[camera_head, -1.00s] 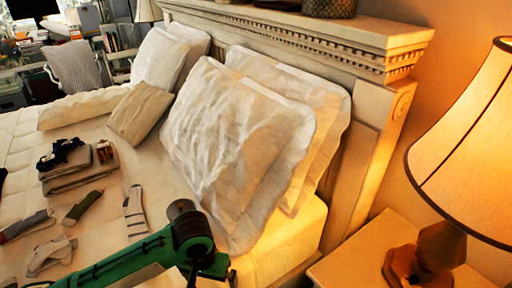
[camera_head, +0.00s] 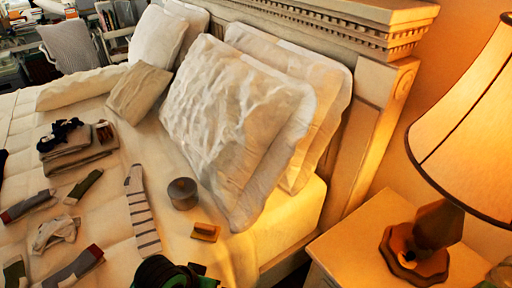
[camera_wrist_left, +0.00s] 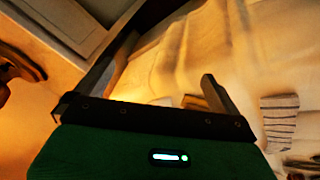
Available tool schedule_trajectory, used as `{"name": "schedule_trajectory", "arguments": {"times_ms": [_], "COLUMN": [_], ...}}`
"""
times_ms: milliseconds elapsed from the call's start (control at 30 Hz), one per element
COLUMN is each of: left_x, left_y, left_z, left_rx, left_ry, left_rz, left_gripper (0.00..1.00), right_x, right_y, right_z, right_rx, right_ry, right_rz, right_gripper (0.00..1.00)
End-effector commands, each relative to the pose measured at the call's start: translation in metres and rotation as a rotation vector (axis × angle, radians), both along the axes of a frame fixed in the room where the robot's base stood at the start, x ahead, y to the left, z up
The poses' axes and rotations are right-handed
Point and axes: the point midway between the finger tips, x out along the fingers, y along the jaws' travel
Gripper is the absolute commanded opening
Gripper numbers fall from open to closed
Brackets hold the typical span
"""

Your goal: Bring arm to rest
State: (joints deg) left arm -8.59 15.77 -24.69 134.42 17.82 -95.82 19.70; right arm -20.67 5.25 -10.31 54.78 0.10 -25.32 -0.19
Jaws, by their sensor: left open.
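My left gripper (camera_wrist_left: 166,62) is open in the left wrist view, with its two fingers spread and nothing between them. Beyond them lies the bed sheet in warm light. In the head view only a green and black part of my arm (camera_head: 165,272) shows, at the bottom edge over the bed (camera_head: 120,200). A striped sock (camera_head: 141,212) lies on the bed beyond it and also shows in the left wrist view (camera_wrist_left: 280,115) at right. My right gripper is in neither view.
A round grey tin (camera_head: 182,193) and a small orange-brown item (camera_head: 205,232) lie near the pillow (camera_head: 235,115). Folded clothes (camera_head: 80,155) and several socks lie at left. The nightstand (camera_head: 345,250) with a lamp (camera_head: 470,120) stands at right.

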Motion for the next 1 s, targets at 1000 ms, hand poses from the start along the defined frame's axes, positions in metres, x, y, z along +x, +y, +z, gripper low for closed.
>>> {"name": "schedule_trajectory", "arguments": {"times_ms": [1000], "left_x": [-0.061], "left_y": [0.110], "left_z": [-0.141], "left_rx": [0.265], "left_ry": [0.037], "left_rz": [0.122], "left_gripper": [1.00], "right_x": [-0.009], "right_y": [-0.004], "right_z": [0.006], "right_rx": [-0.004], "right_ry": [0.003], "right_rz": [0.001], "right_gripper": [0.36]}}
